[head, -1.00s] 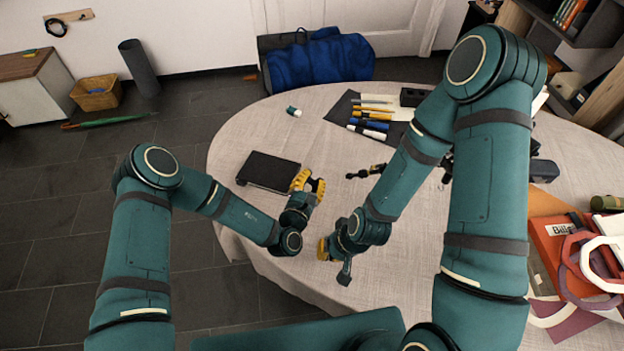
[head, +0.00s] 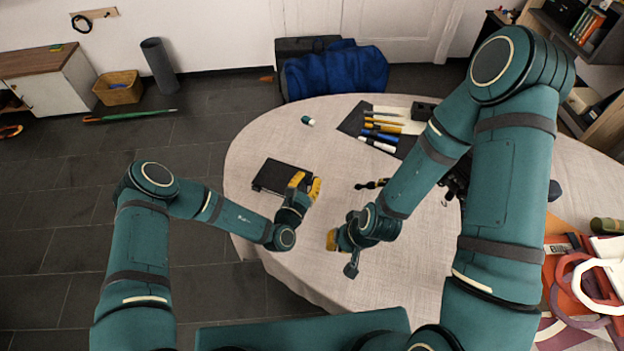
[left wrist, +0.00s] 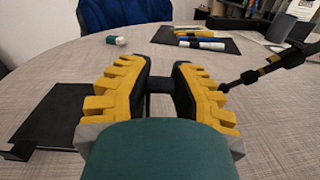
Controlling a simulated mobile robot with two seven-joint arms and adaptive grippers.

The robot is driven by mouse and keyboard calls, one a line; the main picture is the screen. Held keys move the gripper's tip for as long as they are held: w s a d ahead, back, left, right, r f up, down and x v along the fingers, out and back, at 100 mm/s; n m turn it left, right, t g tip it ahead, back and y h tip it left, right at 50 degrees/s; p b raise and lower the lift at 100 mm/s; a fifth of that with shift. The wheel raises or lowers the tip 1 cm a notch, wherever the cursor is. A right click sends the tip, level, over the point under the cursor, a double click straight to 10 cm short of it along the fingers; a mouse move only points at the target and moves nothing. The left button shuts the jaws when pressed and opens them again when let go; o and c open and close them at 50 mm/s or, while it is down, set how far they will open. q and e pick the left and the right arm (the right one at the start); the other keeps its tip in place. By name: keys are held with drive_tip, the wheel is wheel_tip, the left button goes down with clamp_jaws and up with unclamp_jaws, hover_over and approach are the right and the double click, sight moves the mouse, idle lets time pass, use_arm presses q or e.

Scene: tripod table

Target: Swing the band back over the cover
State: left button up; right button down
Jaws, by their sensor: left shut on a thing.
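The black notebook (head: 279,177) lies flat and closed on the table, to the left of my left gripper (head: 307,184). In the left wrist view the notebook (left wrist: 48,116) is at the left, with a dark strip by its near edge. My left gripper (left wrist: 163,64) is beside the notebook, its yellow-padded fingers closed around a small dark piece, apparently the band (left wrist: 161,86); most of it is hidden. My right gripper (head: 332,240) is low over the table's front, its yellow tips partly covered by its own wrist; its opening cannot be made out.
A dark mat with pens and markers (head: 380,127) lies at the back. A small green-and-white item (head: 308,121) stands apart behind the notebook. A dark jointed tool (head: 372,184) lies to the right of my left gripper. Folders and coloured rings (head: 585,285) are at the far right.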

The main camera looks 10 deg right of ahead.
use_arm(q)
drive_tip(key=shift+a, duration=0.1)
drive_tip(key=shift+c, duration=0.2)
drive_tip(key=shift+w, duration=0.1)
drive_tip(key=o, duration=0.9)
drive_tip(key=v, duration=1.2)
drive_tip(key=shift+r, duration=0.1)
